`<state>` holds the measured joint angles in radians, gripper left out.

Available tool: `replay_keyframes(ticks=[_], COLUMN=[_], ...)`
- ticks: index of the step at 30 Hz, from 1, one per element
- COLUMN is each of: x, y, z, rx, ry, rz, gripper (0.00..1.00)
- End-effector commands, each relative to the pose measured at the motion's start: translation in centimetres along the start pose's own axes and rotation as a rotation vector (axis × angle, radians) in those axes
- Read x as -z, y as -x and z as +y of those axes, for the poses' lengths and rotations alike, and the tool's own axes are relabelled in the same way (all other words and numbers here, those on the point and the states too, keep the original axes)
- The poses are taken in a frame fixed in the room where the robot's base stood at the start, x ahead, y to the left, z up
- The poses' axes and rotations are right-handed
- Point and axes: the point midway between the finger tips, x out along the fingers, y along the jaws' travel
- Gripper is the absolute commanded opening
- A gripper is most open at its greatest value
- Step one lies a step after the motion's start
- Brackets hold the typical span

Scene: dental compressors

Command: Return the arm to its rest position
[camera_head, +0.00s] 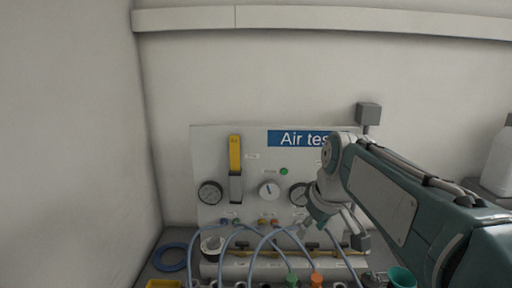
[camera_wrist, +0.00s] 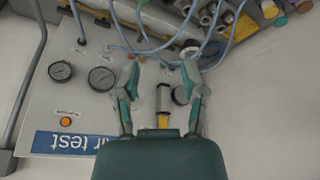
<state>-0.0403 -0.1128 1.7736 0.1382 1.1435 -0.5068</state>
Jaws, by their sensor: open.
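My arm (camera_head: 395,195) reaches in from the right in the head view, in front of the right part of the "Air test" panel (camera_head: 215,140). Its wrist bends down towards the hoses at the panel's foot. In the wrist view my gripper (camera_wrist: 160,72) is open, with its two green fingers spread apart and nothing held. The panel's yellow and grey gauge piece (camera_wrist: 163,100) shows in the gap between the fingers, behind them. It is upright on the panel in the head view (camera_head: 235,155).
Round gauges (camera_head: 210,192) and a white dial (camera_head: 269,190) sit on the panel. Blue hoses (camera_head: 255,255) loop below it, close to the gripper. A blue ring (camera_head: 170,258) lies at left, and a white bottle (camera_head: 500,160) stands at right.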

Motion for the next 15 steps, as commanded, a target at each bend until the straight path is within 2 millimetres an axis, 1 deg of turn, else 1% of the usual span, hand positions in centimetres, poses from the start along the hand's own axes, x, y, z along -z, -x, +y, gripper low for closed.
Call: replay_keyframes(ticks=[1,7,11,12,15], x=[-1.8,-8.5,-13.0,-14.3,-17.3], y=[0.6,0.9,0.4,0.1,-0.8], z=[-0.5,-2.4,-3.7,-4.1,-5.0], rx=[-0.018,-0.080,-0.118,-0.127,-0.151], ry=[-0.036,-0.197,-0.298,-0.328,-0.395], rz=[0.008,0.040,0.067,0.074,0.095], gripper=[0.54,0.54,0.54,0.54,0.54])
